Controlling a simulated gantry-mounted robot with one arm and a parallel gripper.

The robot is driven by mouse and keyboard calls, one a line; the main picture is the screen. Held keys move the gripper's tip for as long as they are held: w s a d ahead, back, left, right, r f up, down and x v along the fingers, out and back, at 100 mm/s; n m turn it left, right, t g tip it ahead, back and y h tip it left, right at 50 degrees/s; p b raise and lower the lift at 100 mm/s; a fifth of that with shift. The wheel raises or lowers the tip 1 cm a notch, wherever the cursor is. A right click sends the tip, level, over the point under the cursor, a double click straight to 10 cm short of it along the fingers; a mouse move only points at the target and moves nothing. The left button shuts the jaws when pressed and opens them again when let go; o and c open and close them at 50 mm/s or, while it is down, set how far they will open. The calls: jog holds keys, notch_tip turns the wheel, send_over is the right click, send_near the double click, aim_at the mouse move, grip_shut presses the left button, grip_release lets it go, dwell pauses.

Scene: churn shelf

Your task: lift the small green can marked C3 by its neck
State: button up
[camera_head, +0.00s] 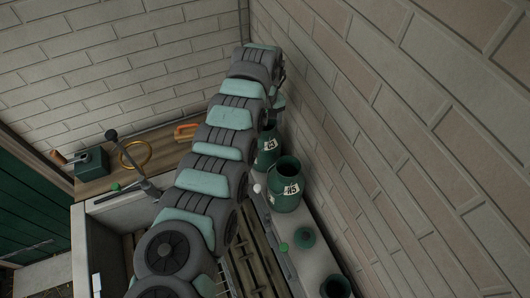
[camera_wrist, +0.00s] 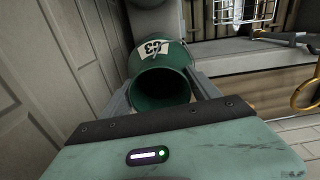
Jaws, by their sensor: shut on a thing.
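The small green can marked C3 (camera_head: 265,158) stands near the wall on the ledge side in the head view, partly hidden behind my arm. In the wrist view the C3 can (camera_wrist: 172,59) shows its open dark mouth and white label. My gripper (camera_wrist: 165,92) has a finger on each side of the can's mouth and is shut on it at the neck. In the head view the gripper's fingers are mostly hidden by my arm. I cannot tell whether the can's base touches the ledge.
A larger green can marked H5 (camera_head: 286,188) stands close in front of C3. A small green item (camera_head: 304,237) and another dark green can (camera_head: 336,288) are further along the ledge (camera_head: 322,262). A wooden bench (camera_head: 150,150) bears a green box (camera_head: 91,163) and a yellow ring (camera_head: 135,155).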

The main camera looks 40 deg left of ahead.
grip_shut()
